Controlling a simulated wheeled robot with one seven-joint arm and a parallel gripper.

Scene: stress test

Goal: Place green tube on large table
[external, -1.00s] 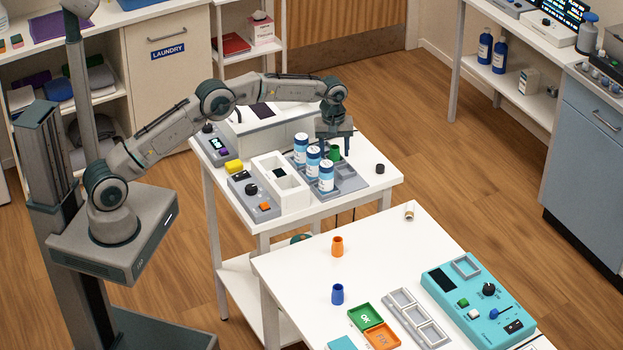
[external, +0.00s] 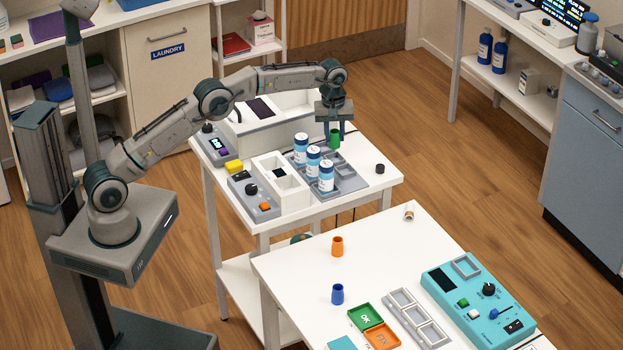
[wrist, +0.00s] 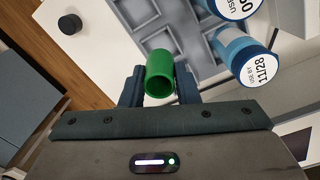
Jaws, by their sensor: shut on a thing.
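The green tube (external: 334,138) is held between the fingers of my gripper (external: 335,134). It is above the back part of the grey compartment tray (external: 347,182) on the small white table (external: 300,218). In the wrist view the green tube (wrist: 159,74) sits between both fingers, its open end showing. My gripper is shut on it. The large white table (external: 300,285) is in front, with an orange tube (external: 337,246) and a blue tube (external: 337,294) standing on it.
Blue-and-white bottles (external: 326,178) stand in the tray close to my gripper. A black cap (external: 380,169) lies to its right. The large table also bears a teal device (external: 475,300), a grey rack (external: 417,318) and green and orange trays (external: 366,318). Its left-back area is clear.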

